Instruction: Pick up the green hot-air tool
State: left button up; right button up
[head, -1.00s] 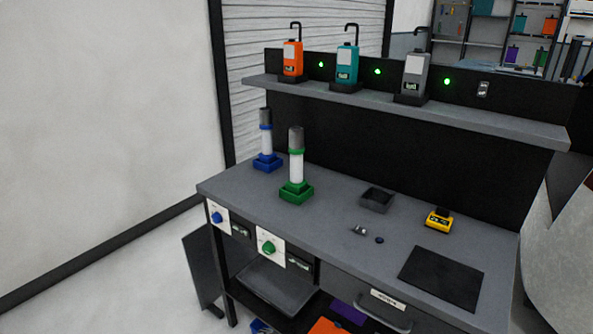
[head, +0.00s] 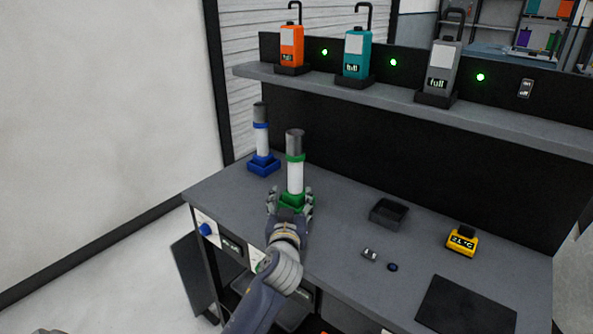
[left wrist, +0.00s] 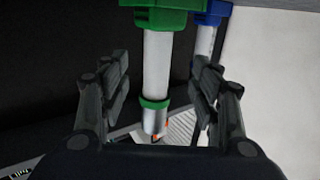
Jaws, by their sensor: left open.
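The green hot-air tool (head: 295,178) stands upright in its green base near the left front of the bench. It has a white tube, a green collar and a dark grey tip. My left gripper (head: 291,198) is in front of it at base height and hides part of the base. In the left wrist view the picture is inverted: the white tube of the green tool (left wrist: 157,68) shows between the spread fingers of my left gripper (left wrist: 160,82), with a gap on both sides. My left gripper is open and empty. My right gripper is not in view.
A blue hot-air tool (head: 261,140) stands in its blue base just behind and left. A dark tray (head: 389,213), a yellow device (head: 462,241) and a black mat (head: 466,306) lie to the right. A shelf (head: 400,101) with orange, teal and grey devices runs above the bench.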

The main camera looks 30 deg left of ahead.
aim_at(294, 182)
pick_arm(q)
jog(key=x, duration=0.3)
jog(key=shift+w+a+r, duration=0.15)
jog(key=shift+w+r, duration=0.1)
jog(key=shift+r, duration=0.05)
jog(key=shift+w+a+f, duration=0.1)
jog(key=shift+w+a, duration=0.05)
jog(key=shift+w, duration=0.15)
jog(key=shift+w+a+p, duration=0.1)
jog(key=shift+w+p, duration=0.1)
jog(key=shift+p, duration=0.1)
jog(key=shift+p+x, duration=0.3)
jog(key=shift+x, duration=0.75)
jog(key=shift+f+x, duration=0.2)
jog(key=shift+x, duration=0.8)
jog(key=shift+w, duration=0.35)
jog(key=shift+w+a, duration=0.1)
jog(key=shift+a, duration=0.05)
jog(key=shift+c, duration=0.4)
grip_shut()
jog(key=shift+r, duration=0.1)
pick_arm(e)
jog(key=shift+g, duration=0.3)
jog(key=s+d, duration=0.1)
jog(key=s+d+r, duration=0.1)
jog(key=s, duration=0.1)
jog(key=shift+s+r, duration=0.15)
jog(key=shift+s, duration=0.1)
